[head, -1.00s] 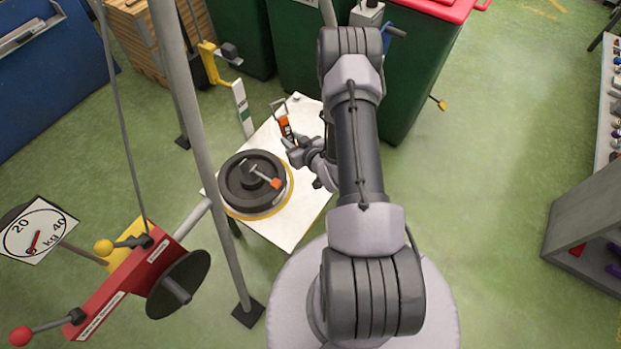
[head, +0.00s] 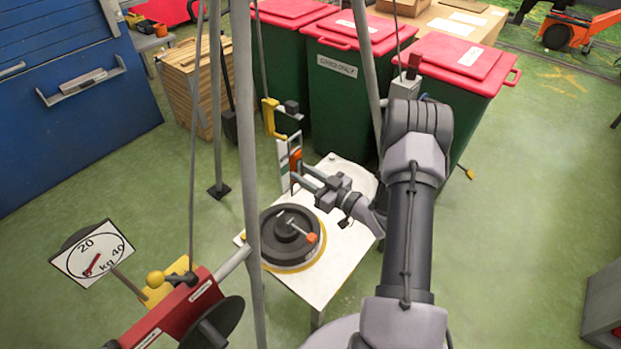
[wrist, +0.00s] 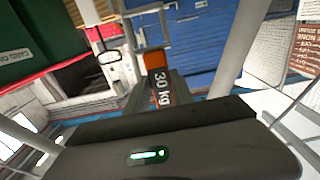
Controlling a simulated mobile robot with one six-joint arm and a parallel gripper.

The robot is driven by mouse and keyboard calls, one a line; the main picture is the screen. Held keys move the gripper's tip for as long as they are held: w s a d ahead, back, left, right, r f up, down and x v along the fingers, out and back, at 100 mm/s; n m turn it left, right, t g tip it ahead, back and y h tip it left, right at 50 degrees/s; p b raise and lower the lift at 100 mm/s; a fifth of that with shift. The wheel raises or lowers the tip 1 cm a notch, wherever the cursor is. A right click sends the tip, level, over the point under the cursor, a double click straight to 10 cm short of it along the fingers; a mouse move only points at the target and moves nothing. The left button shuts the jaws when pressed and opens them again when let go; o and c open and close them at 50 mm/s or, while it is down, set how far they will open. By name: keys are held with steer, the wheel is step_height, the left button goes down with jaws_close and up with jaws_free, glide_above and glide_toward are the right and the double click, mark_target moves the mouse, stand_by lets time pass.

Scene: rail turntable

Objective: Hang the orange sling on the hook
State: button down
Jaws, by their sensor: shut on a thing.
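The orange sling (head: 295,158) is upright at my gripper's fingertips, above the back left corner of the white table. A pale loop rises from its top. My gripper (head: 301,178) is shut on it. In the wrist view the sling (wrist: 157,80) shows an orange upper part and a dark "30 kg" label, with the loop extending upward; its lower end is hidden by the dark gripper body. A yellow hook-shaped piece (head: 269,118) with a dark block stands just behind and left of the sling in the head view. I cannot tell whether they touch.
The white table (head: 345,262) carries a dark round turntable (head: 284,250) with an orange-tipped handle. A grey pole (head: 246,150) rises left of it. A red winch (head: 180,310) and a kg dial (head: 92,262) stand front left. Green bins (head: 340,95) stand behind.

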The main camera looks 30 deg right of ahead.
steer(key=w+a+f+b, duration=0.1)
steer(key=w+a+b, duration=0.1)
steer(key=w, duration=0.4)
steer(key=shift+f+b, duration=0.3)
steer(key=shift+a, duration=0.1)
stand_by(0.5)
steer(key=c, duration=1)
jaws_free()
